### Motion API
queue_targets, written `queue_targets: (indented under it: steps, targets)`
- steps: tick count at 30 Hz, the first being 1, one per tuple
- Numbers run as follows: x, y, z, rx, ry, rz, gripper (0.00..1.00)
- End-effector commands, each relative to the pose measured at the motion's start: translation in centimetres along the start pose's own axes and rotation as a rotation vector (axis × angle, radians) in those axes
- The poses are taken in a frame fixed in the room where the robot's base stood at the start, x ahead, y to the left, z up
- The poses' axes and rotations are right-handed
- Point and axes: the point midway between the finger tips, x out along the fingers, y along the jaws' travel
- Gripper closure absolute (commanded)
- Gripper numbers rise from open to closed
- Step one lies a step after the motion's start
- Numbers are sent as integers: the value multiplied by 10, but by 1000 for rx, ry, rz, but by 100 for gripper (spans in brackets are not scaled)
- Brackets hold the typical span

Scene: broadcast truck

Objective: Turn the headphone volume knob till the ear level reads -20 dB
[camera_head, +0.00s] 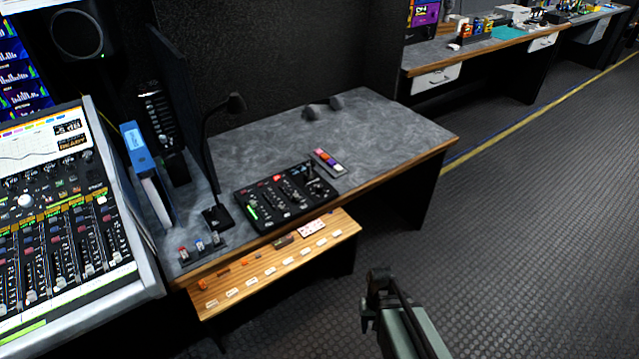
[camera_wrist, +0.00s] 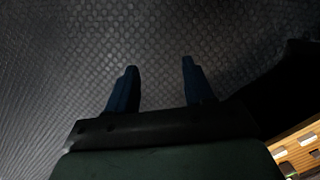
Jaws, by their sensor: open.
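I cannot pick out the headphone volume knob with certainty, and no readout can be clearly read as the ear level. A black control panel (camera_head: 285,197) with small knobs and coloured buttons lies on the grey desk (camera_head: 385,125). A mixing console (camera_head: 60,215) with faders, knobs and a lit screen (camera_head: 45,143) stands at the left; the screen's small text is hard to read. My gripper (camera_head: 380,278) is in front of the desk over the floor, apart from both. In the wrist view my gripper (camera_wrist: 158,66) is open and empty, with bare floor beyond its fingers.
A wooden pull-out shelf (camera_head: 275,263) with labels juts out below the panel. A gooseneck lamp or microphone (camera_head: 212,160), a blue binder (camera_head: 140,150) and a small coloured-button strip (camera_head: 328,161) are near the panel. The dark floor (camera_head: 530,210) at right is clear.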

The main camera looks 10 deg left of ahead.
Motion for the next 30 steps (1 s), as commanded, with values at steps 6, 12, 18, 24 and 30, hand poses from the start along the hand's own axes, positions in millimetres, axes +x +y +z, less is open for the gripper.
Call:
queue_targets:
  steps: [6,12,18,24,30]
  targets:
    - [-55,-22,-68,-42,113,7,48]
    - [-111,-45,-122,-78,205,9,48]
    - [-175,-71,-171,-114,289,8,48]
    - [-245,-99,-214,-174,360,11,48]
    - [-322,-126,-251,-275,421,24,48]
